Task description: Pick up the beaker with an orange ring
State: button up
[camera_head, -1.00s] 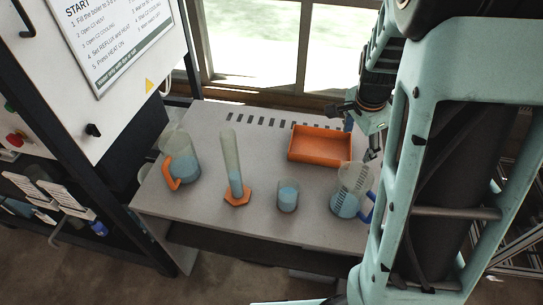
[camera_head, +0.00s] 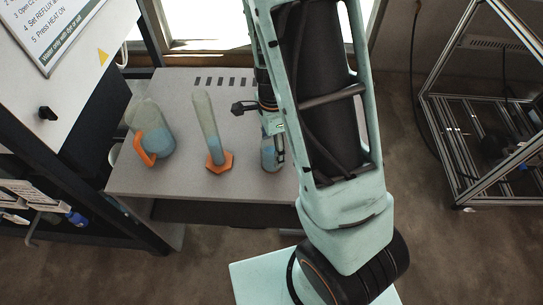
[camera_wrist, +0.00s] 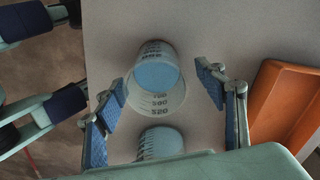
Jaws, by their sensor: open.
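A small clear beaker with pale blue liquid stands on the grey table (camera_head: 130,185); in the head view my arm hides most of it, leaving a sliver of the beaker (camera_head: 268,160). In the wrist view a clear marked vessel with blue liquid (camera_wrist: 156,76) lies between my fingers, with a gap on both sides. A second marked, liquid-filled shape (camera_wrist: 160,142) shows below it, partly covered by my gripper's body; I cannot tell if it is separate. My gripper (camera_wrist: 163,80) is open. No orange ring shows on either.
A jug with an orange handle (camera_head: 160,137) stands at the left of the table. A tall cylinder (camera_head: 206,115) on an orange hexagonal foot stands just left of my gripper. A control cabinet (camera_head: 60,95) borders the table's left.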

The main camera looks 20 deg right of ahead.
jog(key=f, duration=0.4)
jog(key=shift+s+a+b, duration=0.1)
jog(key=shift+s+b, duration=0.15)
jog(key=shift+b, duration=0.1)
jog(key=shift+w+f, duration=0.1)
jog(key=shift+f, duration=0.4)
jog(key=shift+c, duration=0.4)
jog(key=c, duration=1.3)
